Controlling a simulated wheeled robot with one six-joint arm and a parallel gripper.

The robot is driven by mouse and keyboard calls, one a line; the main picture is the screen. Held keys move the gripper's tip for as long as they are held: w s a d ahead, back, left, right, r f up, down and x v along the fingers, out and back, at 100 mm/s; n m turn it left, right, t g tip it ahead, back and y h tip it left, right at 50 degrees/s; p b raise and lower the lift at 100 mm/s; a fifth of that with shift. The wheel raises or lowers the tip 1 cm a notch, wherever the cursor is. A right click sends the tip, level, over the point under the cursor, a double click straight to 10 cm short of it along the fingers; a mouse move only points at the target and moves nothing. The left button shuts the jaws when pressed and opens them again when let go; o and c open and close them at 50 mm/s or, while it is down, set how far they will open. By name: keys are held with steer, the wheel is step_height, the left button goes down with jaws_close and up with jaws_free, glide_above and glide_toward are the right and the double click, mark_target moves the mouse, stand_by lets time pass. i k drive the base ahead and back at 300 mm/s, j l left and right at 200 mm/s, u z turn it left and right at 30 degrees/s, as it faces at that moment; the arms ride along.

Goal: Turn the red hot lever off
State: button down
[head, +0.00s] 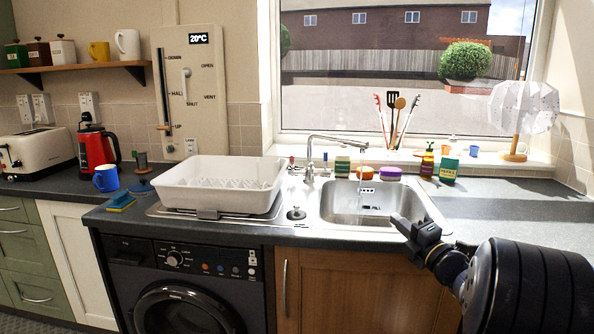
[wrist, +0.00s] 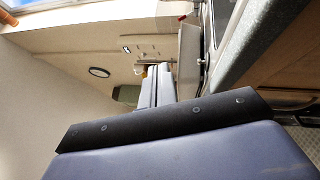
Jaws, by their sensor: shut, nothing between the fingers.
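The hot lever (head: 291,160) is a small red-marked part at the left of the chrome tap (head: 334,141), behind the sink. A blue-marked lever (head: 325,159) stands at the tap's right side. The lever's exact angle is too small to tell. My gripper (head: 399,222) is over the front right of the sink, well to the right of and nearer than the red lever, touching nothing that I can see. In the wrist view my gripper (wrist: 155,86) shows its fingers together and empty. The lever cannot be made out clearly in the wrist view.
The steel sink (head: 428,211) lies below the tap. A white dish rack (head: 222,187) stands to its left. Bottles, sponges and a utensil holder line the sill behind. A white faceted lamp (head: 523,107) stands at the right. The right worktop (head: 500,208) is clear.

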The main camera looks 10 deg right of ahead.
mark_target(293, 172)
steer(key=i+l+u, duration=0.25)
steer(key=i, duration=0.4)
steer(key=i+l+u, duration=0.3)
steer(key=i+l, duration=0.25)
steer(key=i, duration=0.05)
